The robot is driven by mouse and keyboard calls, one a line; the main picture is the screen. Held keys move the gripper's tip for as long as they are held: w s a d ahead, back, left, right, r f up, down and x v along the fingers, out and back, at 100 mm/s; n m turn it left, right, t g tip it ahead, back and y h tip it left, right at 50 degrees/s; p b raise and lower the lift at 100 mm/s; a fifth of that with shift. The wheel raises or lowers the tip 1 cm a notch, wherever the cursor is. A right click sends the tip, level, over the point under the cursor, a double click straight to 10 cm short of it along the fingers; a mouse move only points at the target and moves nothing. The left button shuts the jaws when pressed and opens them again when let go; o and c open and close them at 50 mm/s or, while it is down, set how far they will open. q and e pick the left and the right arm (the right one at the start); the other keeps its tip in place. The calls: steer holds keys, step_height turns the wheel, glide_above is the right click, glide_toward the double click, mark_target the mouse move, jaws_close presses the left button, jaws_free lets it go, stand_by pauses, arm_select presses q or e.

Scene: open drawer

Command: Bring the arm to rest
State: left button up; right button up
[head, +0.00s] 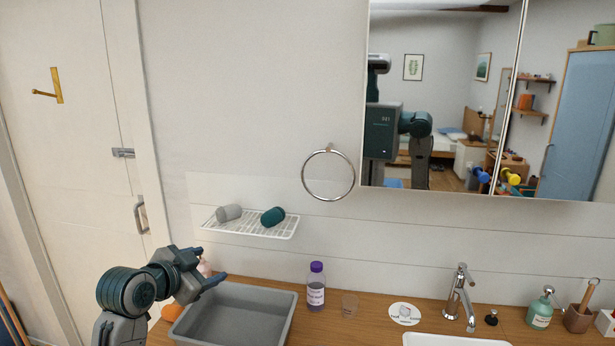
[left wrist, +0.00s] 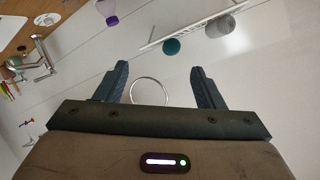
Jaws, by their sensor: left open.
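My left arm comes in from the lower left in the head view. Its left gripper (head: 212,267) is raised over the left rim of a grey basin (head: 290,312). In the left wrist view the two fingers of this gripper (left wrist: 159,72) stand apart, with nothing held between them. A metal towel ring (left wrist: 149,80) shows in the gap, farther off on the wall; it hangs right of the gripper in the head view (head: 328,174). My right gripper is not in view.
A wire shelf (head: 250,226) holds a grey roll (head: 229,213) and a dark green roll (head: 272,217). A mirror cabinet (head: 440,110) hangs above.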

arm_select(q)
steer(key=s+a+f+n+g+y, duration=0.1)
steer(key=s+f+n+g, duration=0.1)
steer(key=s+f, duration=0.65)
steer(key=s+a+f+n+g+y, duration=0.1)
steer(key=s+f+n+g+y, duration=0.1)
steer(key=s+f, duration=0.65)
steer(key=s+a+f+n+g+y, duration=0.1)
steer(key=s+a+f+n+g, duration=0.15)
steer(key=s+f, duration=0.6)
steer(key=s+a+f+n+g+y, duration=0.1)
steer(key=s+f+n+g+y, duration=0.2)
steer(key=s, duration=1)
step_height(320, 180, down, 30)
steer(key=a+h+b, duration=0.1)
steer(key=a+b, duration=0.1)
steer(key=s+f+g, duration=0.1)
steer(key=s+f, duration=0.8)
steer(key=f, duration=0.2)
steer(key=s+a+f+g+b, duration=0.1)
steer(key=s+f, duration=0.7)
steer(key=f, duration=0.4)
steer(key=shift+s+a+f, duration=0.15)
steer(key=shift+s+a, duration=0.1)
steer(key=shift+s, duration=0.15)
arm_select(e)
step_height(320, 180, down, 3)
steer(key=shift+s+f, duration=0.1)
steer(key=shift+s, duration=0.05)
